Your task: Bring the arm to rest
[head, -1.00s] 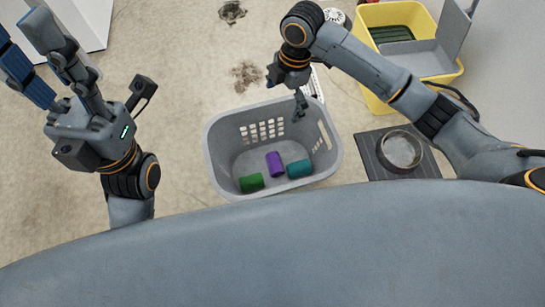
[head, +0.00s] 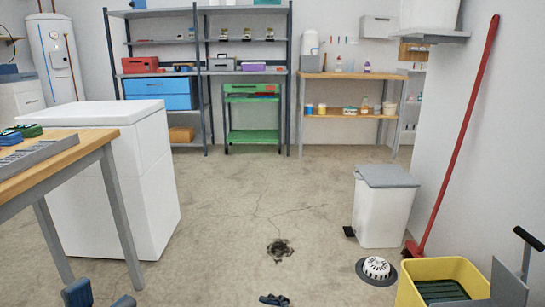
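Only the tips of my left gripper (head: 101,297) show, at the bottom left edge of the head view. They are two blue-grey fingertips, apart with an empty gap between them. The rest of my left arm is below the picture.
A wooden-topped table (head: 70,150) and a white chest (head: 140,180) stand left. A white bin (head: 383,212), round floor cap (head: 376,270), red broom (head: 460,140) and yellow bucket (head: 403,292) stand right. Shelves (head: 205,40) line the back.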

